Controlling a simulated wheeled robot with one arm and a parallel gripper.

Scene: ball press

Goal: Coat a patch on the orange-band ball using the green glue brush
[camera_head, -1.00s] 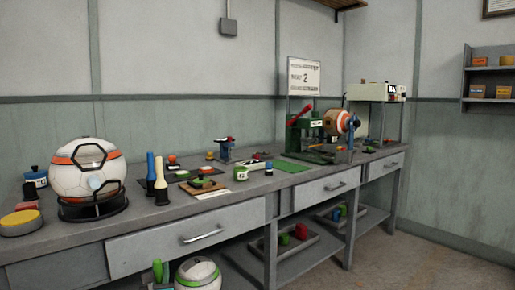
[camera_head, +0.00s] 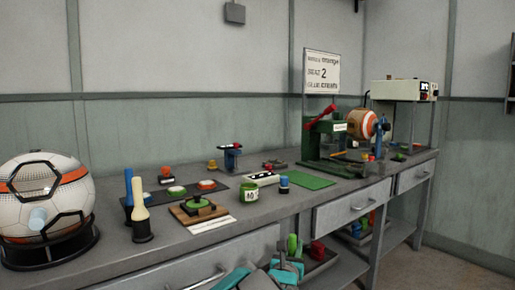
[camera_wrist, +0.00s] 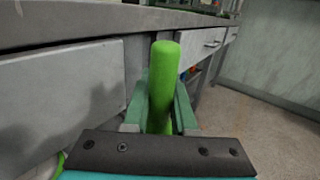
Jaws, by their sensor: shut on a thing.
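My gripper (camera_head: 288,262) is shut on the green glue brush (camera_head: 292,243) in front of the bench. In the wrist view, the brush's thick green handle (camera_wrist: 164,80) stands up between the fingers (camera_wrist: 160,108); its bristle end is not visible. The white orange-band ball (camera_head: 72,208) with black outlined panels sits in a black ring stand (camera_head: 60,252) at the bench's left, far from my gripper. A pale bluish patch shows on its front. A green jar (camera_head: 250,192) with a white label stands near the bench's middle.
A blue brush (camera_head: 128,190) and a cream-handled brush (camera_head: 141,215) stand beside the ball. A wooden block (camera_head: 185,216) with a green disc lies near them. A green press (camera_head: 325,145) holds an orange-brown ball (camera_head: 362,124). Drawer handles (camera_head: 205,280) protrude from the bench front.

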